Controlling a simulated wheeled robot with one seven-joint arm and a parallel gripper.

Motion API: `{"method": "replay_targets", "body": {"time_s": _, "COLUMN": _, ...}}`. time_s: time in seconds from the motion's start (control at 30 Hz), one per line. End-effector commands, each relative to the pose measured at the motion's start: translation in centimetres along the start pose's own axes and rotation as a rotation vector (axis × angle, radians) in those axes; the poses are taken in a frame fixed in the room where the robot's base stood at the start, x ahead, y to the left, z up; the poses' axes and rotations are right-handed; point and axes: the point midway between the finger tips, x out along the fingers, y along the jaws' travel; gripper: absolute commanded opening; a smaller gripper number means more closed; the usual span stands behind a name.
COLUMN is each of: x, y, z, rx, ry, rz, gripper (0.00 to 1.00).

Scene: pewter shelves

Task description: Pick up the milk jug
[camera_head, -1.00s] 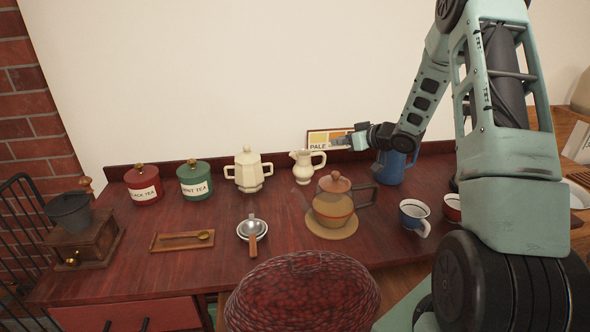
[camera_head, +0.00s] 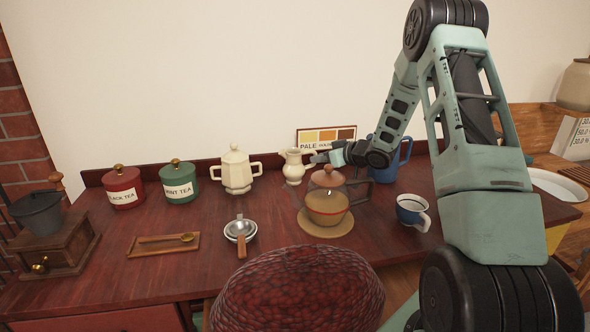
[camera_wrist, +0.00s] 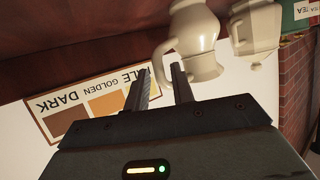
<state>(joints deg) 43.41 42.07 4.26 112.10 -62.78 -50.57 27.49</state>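The milk jug is a small cream pitcher (camera_head: 293,167) standing upright at the back of the dark red table. Its handle faces right, toward my gripper (camera_head: 318,158). In the wrist view the jug (camera_wrist: 197,40) shows at the top, and its handle loop lies at the fingertips of my gripper (camera_wrist: 160,74). One finger appears on the inner side of the handle and the other on the outer side, with a gap between them. I cannot tell whether either finger touches it.
A cream sugar pot (camera_head: 237,172) stands left of the jug. A glass teapot (camera_head: 327,205) on a round mat is close in front of the gripper. A colour-chart card (camera_head: 326,135) leans behind. A blue pitcher (camera_head: 388,160) and a cup (camera_head: 411,211) stand at the right.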

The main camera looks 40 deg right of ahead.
Motion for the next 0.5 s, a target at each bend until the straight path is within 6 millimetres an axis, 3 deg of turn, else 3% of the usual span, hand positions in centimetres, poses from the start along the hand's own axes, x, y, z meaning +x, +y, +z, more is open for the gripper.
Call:
{"method": "replay_targets", "body": {"time_s": 0.3, "x": 4.2, "y": 0.1, "z": -0.5, "rx": 0.000, "ry": 0.000, "rz": -0.001, "gripper": 0.24}}
{"method": "replay_targets", "body": {"time_s": 0.5, "x": 4.6, "y": 0.1, "z": -0.5, "rx": 0.000, "ry": 0.001, "rz": 0.000, "gripper": 0.24}}
